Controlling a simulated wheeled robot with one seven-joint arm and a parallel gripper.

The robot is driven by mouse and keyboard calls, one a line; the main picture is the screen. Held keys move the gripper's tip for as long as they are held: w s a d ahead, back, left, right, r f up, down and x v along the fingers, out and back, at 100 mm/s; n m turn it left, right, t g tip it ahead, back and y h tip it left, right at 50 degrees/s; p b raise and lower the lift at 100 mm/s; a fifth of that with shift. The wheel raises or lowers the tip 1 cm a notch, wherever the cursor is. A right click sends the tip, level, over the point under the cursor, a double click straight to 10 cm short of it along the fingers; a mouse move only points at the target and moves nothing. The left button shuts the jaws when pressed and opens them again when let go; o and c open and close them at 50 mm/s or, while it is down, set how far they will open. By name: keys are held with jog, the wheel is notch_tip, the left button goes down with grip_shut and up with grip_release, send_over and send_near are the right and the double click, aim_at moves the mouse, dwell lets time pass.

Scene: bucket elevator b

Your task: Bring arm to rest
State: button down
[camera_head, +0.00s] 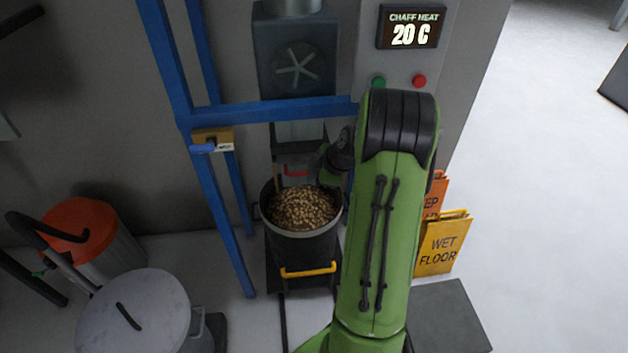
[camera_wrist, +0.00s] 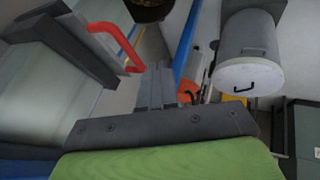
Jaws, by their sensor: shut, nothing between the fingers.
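My gripper (camera_wrist: 154,76) is shut and empty in the wrist view, its grey fingers pressed together. My green arm (camera_head: 385,225) extends up through the head view and bends over at the top. The far end of the arm is mostly hidden behind it, near the elevator's chute. A red handle (camera_wrist: 116,44) is left of the fingers in the wrist view, with a visible gap between. The same red handle (camera_head: 297,172) shows above the bucket in the head view.
A dark bucket (camera_head: 302,248) full of brown pellets stands under the chute. Blue posts (camera_head: 222,205) rise left of it. A grey-lidded bin (camera_head: 135,318) and an orange-lidded bin (camera_head: 78,222) stand left. A wet floor sign (camera_head: 442,245) is right. Open floor lies farther right.

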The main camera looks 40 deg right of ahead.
jog(key=p+v, duration=0.1)
jog(key=v, duration=0.6)
jog(key=shift+f, duration=0.1)
jog(key=s+a+r+m+g+p, duration=0.1)
jog(key=s+a+r+m+p, duration=0.1)
jog(key=a+r, duration=0.7)
jog(key=s+a+r+m+p, duration=0.25)
jog(key=a+r, duration=0.35)
jog(key=a, duration=0.5)
jog(key=s+a+r+m+p, duration=0.1)
jog(key=s+a+r+m, duration=0.1)
jog(key=s, duration=0.4)
jog(key=s+a+r+m+p, duration=0.1)
jog(key=s+a+m+p, duration=0.1)
jog(key=s+a, duration=0.3)
jog(key=shift+s+r+m+h, duration=0.35)
jog(key=shift+s+m, duration=0.5)
jog(key=shift+s, duration=0.35)
jog(key=shift+a, duration=0.1)
